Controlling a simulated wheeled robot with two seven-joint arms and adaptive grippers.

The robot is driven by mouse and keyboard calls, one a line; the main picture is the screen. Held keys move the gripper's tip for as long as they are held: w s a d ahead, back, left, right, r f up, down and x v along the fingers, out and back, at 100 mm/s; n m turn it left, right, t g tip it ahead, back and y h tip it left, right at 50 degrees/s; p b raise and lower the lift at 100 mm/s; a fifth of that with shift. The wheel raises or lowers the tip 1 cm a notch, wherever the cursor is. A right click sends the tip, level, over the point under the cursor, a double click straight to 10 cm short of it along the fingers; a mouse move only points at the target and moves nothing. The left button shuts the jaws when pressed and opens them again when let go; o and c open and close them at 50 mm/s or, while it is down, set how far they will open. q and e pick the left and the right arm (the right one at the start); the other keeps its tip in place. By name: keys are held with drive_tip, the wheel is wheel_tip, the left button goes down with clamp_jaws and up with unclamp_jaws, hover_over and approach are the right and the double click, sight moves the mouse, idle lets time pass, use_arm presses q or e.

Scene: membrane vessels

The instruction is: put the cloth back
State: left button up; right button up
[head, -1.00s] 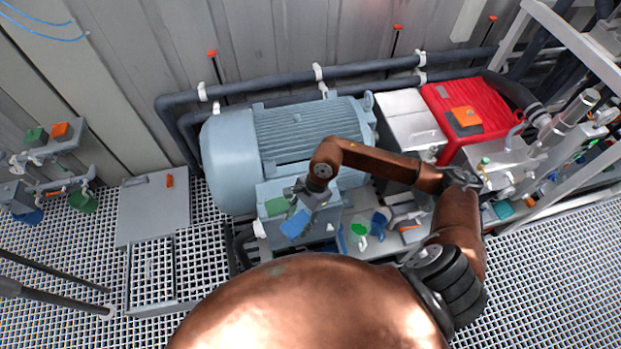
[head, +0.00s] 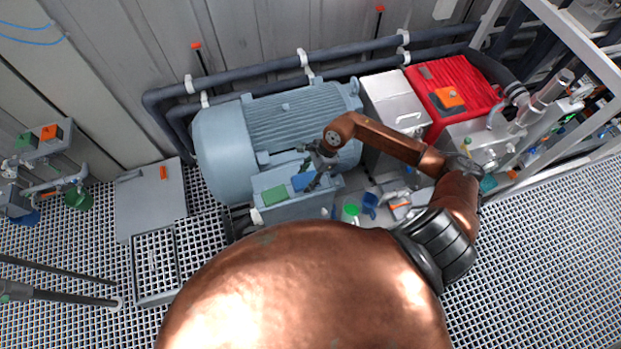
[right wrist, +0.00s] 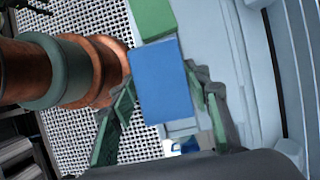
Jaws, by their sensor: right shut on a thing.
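A flat blue cloth (head: 302,181) is at my right gripper (head: 322,172), above the pale grey box in front of the large motor. In the right wrist view the blue cloth (right wrist: 160,82) shows as a rectangle between the green-padded fingers of my right gripper (right wrist: 165,115), which is shut on it. A green flat piece (head: 275,196) lies on the grey box to the left of the blue cloth; it also shows beyond the cloth in the right wrist view (right wrist: 154,18). I cannot tell whether the blue cloth touches the box. My left gripper is not in view.
The grey-blue motor (head: 290,125) stands behind my right gripper, with dark pipes (head: 250,78) along the wall. A red ribbed case (head: 455,90) is to the right. A green round item (head: 351,210) and a blue scoop-like item (head: 370,203) lie nearby. Open grating (head: 550,230) spans the right.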

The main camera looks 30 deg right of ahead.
sight(313, 174)
drive_tip(key=d+f, duration=0.1)
drive_tip(key=w+d+f, duration=0.1)
drive_tip(key=f, duration=0.1)
drive_tip(key=shift+d, duration=0.1)
drive_tip(key=shift+f+p, duration=0.4)
drive_tip(key=shift+f, duration=1.1)
drive_tip(key=shift+f, duration=0.1)
drive_tip(key=o, duration=1)
drive_tip(key=shift+o, duration=0.2)
drive_tip(key=shift+r, duration=0.2)
drive_tip(key=b+v, duration=0.2)
drive_tip(key=v, duration=1)
